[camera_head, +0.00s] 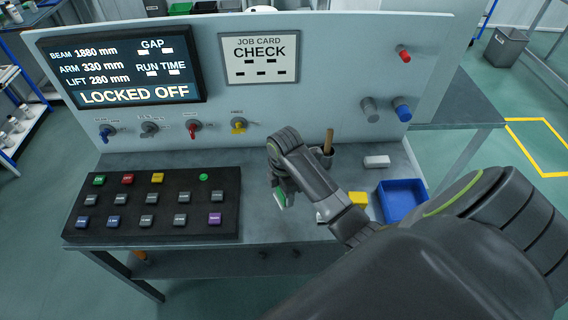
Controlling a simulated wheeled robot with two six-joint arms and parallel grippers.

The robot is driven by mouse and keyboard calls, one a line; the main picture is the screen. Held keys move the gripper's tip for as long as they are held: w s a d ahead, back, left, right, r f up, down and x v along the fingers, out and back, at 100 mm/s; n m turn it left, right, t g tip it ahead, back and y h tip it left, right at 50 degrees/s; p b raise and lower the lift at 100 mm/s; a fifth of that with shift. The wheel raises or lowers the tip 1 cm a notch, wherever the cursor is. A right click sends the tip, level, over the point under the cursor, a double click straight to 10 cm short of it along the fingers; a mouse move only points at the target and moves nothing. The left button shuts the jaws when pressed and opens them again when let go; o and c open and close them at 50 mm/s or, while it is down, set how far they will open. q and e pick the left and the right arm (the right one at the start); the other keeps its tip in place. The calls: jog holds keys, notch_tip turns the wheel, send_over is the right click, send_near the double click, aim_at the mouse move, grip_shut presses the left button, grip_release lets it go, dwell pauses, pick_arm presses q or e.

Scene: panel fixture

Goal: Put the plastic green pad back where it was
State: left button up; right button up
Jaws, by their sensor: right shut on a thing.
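My right gripper (277,188) is over the table, between the black button panel and the cup, and points down. It is shut on the green pad (281,198), which shows as a small green piece with a pale lower edge at the fingertips. The gripper hides much of the pad. I cannot tell whether the pad touches the table. My left gripper is not in the picture.
The black button panel (150,232) lies at left. A cup with a wooden handle (328,141), a white block (376,162), a yellow block (358,199) and a blue tray (425,191) are at right. The upright panel (330,80) with knobs stands behind.

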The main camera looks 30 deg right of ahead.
aim_at(284, 200)
notch_tip(284, 200, down, 5)
notch_tip(284, 200, down, 4)
jog(key=shift+f+p, duration=0.1)
jog(key=shift+p, duration=0.35)
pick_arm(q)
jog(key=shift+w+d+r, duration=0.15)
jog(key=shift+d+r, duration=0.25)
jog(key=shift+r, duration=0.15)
pick_arm(e)
jog(key=o, duration=0.9)
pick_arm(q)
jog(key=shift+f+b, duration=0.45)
pick_arm(e)
notch_tip(284, 200, up, 12)
